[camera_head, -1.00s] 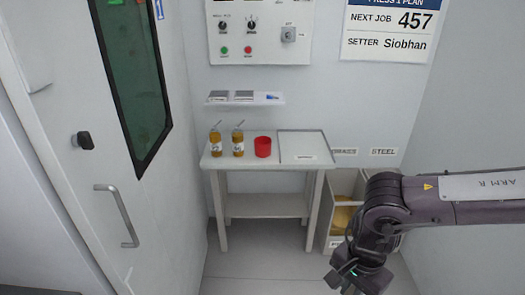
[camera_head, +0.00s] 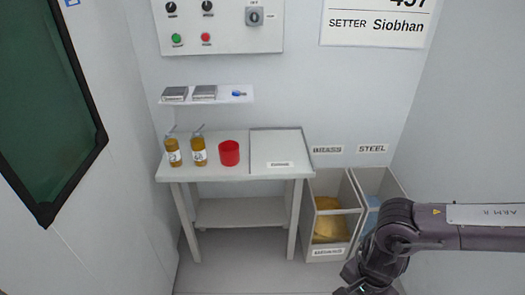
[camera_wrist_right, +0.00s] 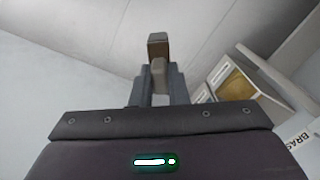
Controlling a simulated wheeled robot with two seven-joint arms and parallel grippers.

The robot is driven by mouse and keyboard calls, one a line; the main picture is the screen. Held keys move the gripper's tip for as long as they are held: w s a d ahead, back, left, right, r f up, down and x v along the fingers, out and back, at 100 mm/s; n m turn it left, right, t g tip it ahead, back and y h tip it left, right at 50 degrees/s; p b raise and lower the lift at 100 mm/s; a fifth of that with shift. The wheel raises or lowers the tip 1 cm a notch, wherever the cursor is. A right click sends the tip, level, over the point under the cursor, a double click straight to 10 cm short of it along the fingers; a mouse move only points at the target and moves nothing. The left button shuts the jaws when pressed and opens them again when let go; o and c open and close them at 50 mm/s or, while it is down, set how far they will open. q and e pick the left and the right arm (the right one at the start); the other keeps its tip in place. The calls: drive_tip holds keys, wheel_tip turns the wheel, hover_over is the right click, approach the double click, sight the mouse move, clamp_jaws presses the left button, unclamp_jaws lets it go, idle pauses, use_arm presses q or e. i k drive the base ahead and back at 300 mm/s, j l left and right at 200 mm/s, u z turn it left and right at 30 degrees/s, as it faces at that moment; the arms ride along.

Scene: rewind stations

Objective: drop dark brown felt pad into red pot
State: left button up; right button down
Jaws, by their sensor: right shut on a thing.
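The red pot (camera_head: 229,153) stands upright on the small white table, right of two bottles. My right gripper (camera_wrist_right: 158,70) is shut on a small brown block, which I take to be the dark brown felt pad (camera_wrist_right: 158,40). The pad sticks out past the fingertips in the right wrist view. In the head view my right arm comes in from the right, low and well away from the pot; its fingers and the pad are cut off by the bottom edge. My left gripper is not in view.
The white table (camera_head: 180,177) also holds two amber bottles (camera_head: 173,152) (camera_head: 198,151) and a pale labelled tray (camera_head: 275,165). A shelf (camera_head: 245,94) hangs above it. Bins labelled brass (camera_head: 334,227) and steel stand on the floor at its right. A door is at the left.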

sight(230, 160)
drive_tip(key=i+j+z, duration=0.4)
drive_tip(key=i+j, duration=0.25)
drive_tip(key=i, duration=0.25)
drive_tip(key=i+j+z, duration=0.4)
drive_tip(key=i+j, duration=0.4)
drive_tip(key=j, duration=0.1)
